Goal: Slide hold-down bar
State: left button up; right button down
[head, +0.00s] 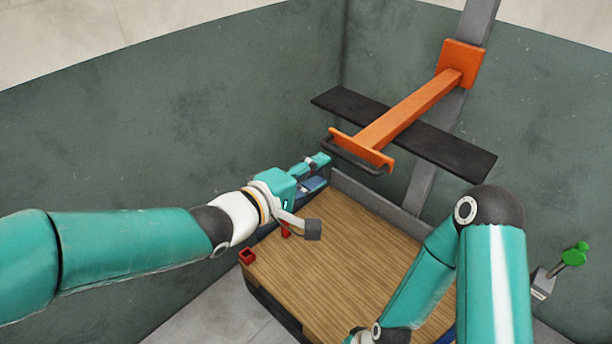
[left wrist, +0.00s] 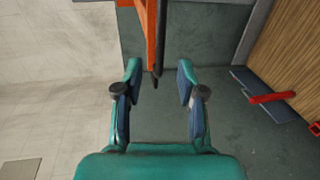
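The orange hold-down bar (head: 410,110) reaches out from a grey post at the upper right. A dark U-shaped handle (head: 357,160) hangs at its near end, and a long black plate (head: 450,150) crosses under it. My left gripper (head: 318,172) is just left of and below the handle, apart from it. In the left wrist view, my left gripper (left wrist: 158,82) is open and empty. The orange bar (left wrist: 151,28) and the dark handle (left wrist: 157,62) show ahead, in line with the gap between the fingers.
A wooden-topped table (head: 345,255) stands below the bar, with a red block (head: 247,257) at its left edge. Grey-green walls (head: 190,130) enclose the back. A green knob (head: 575,255) is at the right. The tabletop's middle is clear.

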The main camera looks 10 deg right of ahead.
pick_arm(q)
jog(key=shift+v, duration=1.25)
jog(key=a+f+n+g+y, duration=0.15)
jog(key=a+f, duration=0.25)
jog(key=f, duration=0.5)
jog(key=a+f+n+y, duration=0.2)
jog(key=a+f, duration=0.3)
jog(key=f, duration=0.4)
jog(key=a+f+n+g+y, duration=0.15)
jog(key=a+f, duration=0.25)
jog(key=f, duration=0.6)
jog(key=s+a+f+m+g+y, duration=0.1)
jog(key=s+a+f+m+g, duration=0.2)
jog(key=s, duration=0.7)
jog(key=s+a+f+m+g+y, duration=0.2)
jog(key=s+a+f+m+g, duration=0.1)
jog(key=s+f+m, duration=0.4)
jog(key=shift+s+f+m, duration=0.3)
jog(key=shift+s+f, duration=1.2)
jog(key=shift+f, duration=0.8)
